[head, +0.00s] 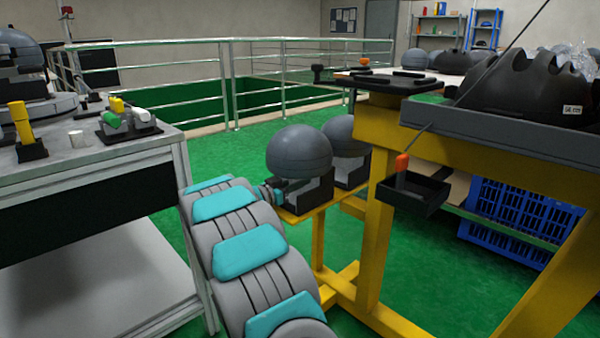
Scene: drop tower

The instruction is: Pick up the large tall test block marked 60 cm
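No marking "60 cm" can be read in the head view. Two grey rounded blocks on black stands sit side by side on a low yellow shelf; the nearer block (299,152) is in the middle and the farther block (346,136) is partly hidden behind it. Another grey rounded block (18,52) is at the far left, cut by the frame edge. My grey and teal arm rises from the bottom. Its end, with my gripper (274,191), is at the left side of the nearer block's stand. The fingers are too small and hidden to judge, and contact cannot be told.
A grey workbench (90,160) with small yellow, green and white items stands left. A yellow-framed table (372,240) stands right, with a black helmet-like shell (525,85) and a small black tray (418,190). Metal railings (232,85) surround an opening behind. Green floor lies between.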

